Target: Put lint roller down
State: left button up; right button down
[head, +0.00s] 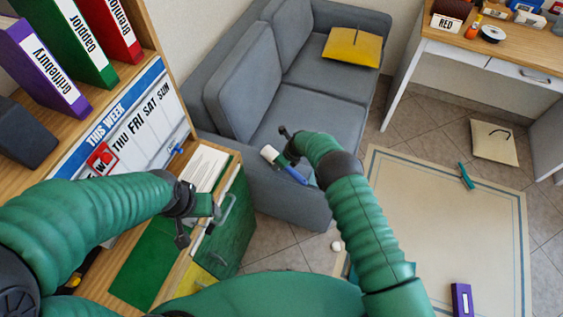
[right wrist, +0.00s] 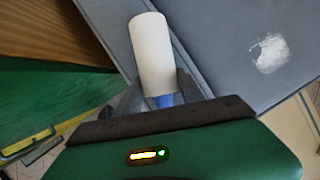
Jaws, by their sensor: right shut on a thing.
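The lint roller has a white roll (head: 269,154) and a blue handle (head: 294,174). My right gripper (head: 288,150) is shut on it and holds it over the near arm of the grey sofa. In the right wrist view the white roll (right wrist: 152,55) sticks out past the fingers, with a bit of blue handle (right wrist: 165,100) between them. I cannot tell whether the roller touches the sofa. My left gripper (head: 200,224) is empty, its fingers apart, beside the desk edge at the left.
The grey sofa (head: 325,90) carries a yellow cushion (head: 352,47); a whitish patch (right wrist: 270,53) shows on its fabric. A green drawer cabinet (head: 232,232) stands between desk and sofa. A beige rug (head: 440,215) bears a purple binder (head: 461,299) and a teal item (head: 466,175).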

aim_at(289, 169)
jog(key=c, duration=0.7)
grip_release()
jog(key=shift+r, duration=0.2)
jog(key=p+v, duration=0.1)
jog(key=v, duration=1)
jog(key=shift+s+d+r+p, duration=0.15)
jog(key=shift+r+p, duration=0.15)
jog(key=shift+p, duration=0.05)
